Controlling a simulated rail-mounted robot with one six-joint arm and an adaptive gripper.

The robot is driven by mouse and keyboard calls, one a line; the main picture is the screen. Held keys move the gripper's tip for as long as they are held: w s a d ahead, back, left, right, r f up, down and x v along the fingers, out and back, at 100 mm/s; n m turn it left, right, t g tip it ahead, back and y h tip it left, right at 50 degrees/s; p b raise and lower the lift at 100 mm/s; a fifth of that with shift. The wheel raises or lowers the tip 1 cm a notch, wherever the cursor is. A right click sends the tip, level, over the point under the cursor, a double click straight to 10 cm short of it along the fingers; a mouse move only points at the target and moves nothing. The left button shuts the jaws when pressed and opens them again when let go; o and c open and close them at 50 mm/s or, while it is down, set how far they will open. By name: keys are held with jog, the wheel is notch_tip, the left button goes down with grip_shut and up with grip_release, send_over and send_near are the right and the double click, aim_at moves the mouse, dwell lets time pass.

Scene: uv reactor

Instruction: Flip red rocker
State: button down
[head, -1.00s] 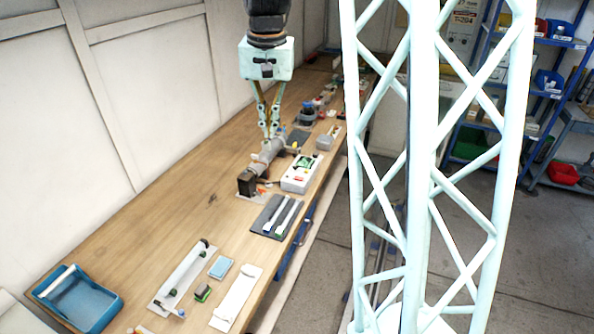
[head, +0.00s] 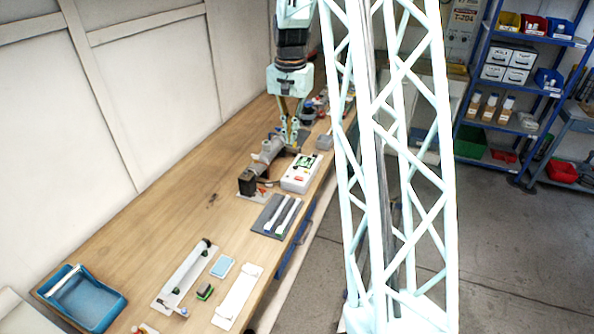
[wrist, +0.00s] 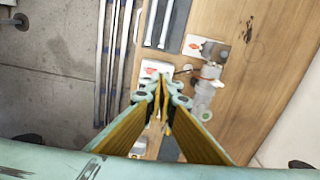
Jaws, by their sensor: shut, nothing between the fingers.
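The white control box (head: 301,172) sits on the bench, with a green board and a small red part (head: 299,179) on its top, which looks like the red rocker. Its tilt is too small to tell. In the wrist view the box (wrist: 146,83) lies partly behind my fingers, and a red mark (wrist: 150,71) shows near its far end. My gripper (head: 291,145) is shut and empty, pointing down just behind the box in the head view. In the wrist view my gripper's fingertips (wrist: 161,82) overlap the box; the height gap is unclear.
The grey cylindrical reactor (head: 268,151) with a black end block (head: 247,181) lies just left of the box. A dark tray (head: 268,224) with white bars is in front. Several small items stand behind.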

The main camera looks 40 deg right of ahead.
aim_at(297, 177)
jog(key=shift+m, duration=0.4)
jog(key=shift+w+d+f, duration=0.15)
jog(key=shift+d+f, duration=0.7)
jog(key=shift+d, duration=0.05)
jog(key=shift+w+d+f, duration=0.15)
jog(key=shift+d+f, duration=0.7)
jog(key=shift+d, duration=0.05)
jog(key=shift+f, duration=0.1)
jog(key=shift+f+p, duration=0.45)
jog(key=shift+f, duration=6.45)
jog(key=shift+f, duration=0.1)
